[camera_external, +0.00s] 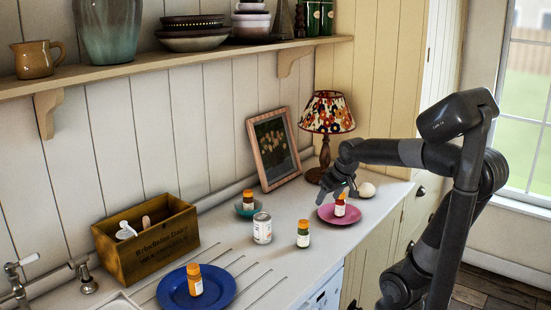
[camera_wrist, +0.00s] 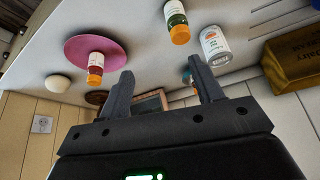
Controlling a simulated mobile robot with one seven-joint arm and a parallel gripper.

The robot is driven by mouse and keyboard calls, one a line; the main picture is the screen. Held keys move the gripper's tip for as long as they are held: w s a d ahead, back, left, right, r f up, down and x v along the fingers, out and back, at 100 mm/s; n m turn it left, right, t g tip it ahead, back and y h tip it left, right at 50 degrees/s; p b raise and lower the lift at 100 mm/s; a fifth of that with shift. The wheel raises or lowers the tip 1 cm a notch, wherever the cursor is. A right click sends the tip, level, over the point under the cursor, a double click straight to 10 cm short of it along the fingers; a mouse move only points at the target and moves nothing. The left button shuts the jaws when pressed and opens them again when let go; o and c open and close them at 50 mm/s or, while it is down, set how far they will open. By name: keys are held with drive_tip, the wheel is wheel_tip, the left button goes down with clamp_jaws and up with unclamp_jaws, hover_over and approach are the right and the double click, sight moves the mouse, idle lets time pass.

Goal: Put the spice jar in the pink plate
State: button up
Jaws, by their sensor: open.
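The pink plate (camera_external: 328,217) lies on the counter near the lamp; it also shows in the wrist view (camera_wrist: 80,48). A small jar with an orange cap and a reddish band (camera_external: 340,206) stands upright on it, also in the wrist view (camera_wrist: 95,70). Similar orange-capped jars stand on the bare counter (camera_external: 303,235), on a blue plate (camera_external: 194,281) and on a teal dish (camera_external: 249,201). I cannot tell which one is the spice jar. My gripper (camera_external: 340,189) is open and empty, apart from the jars, just above and behind the pink plate's jar.
A white can (camera_external: 262,229) stands left of the counter jar. A white egg-like object (camera_external: 366,190), a lamp (camera_external: 327,115) and a leaning picture frame (camera_external: 272,148) are near my gripper. A wooden crate (camera_external: 148,242) is at left. Bare counter lies between the can and the blue plate (camera_external: 172,291).

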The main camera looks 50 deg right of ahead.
drive_tip(key=s+a+f+n+y, duration=0.1)
drive_tip(key=s+a+f+n, duration=0.1)
drive_tip(key=s+a, duration=0.7)
drive_tip(key=shift+a+n+t, duration=0.3)
drive_tip(key=shift+a+n, duration=0.1)
drive_tip(key=shift+n, duration=0.2)
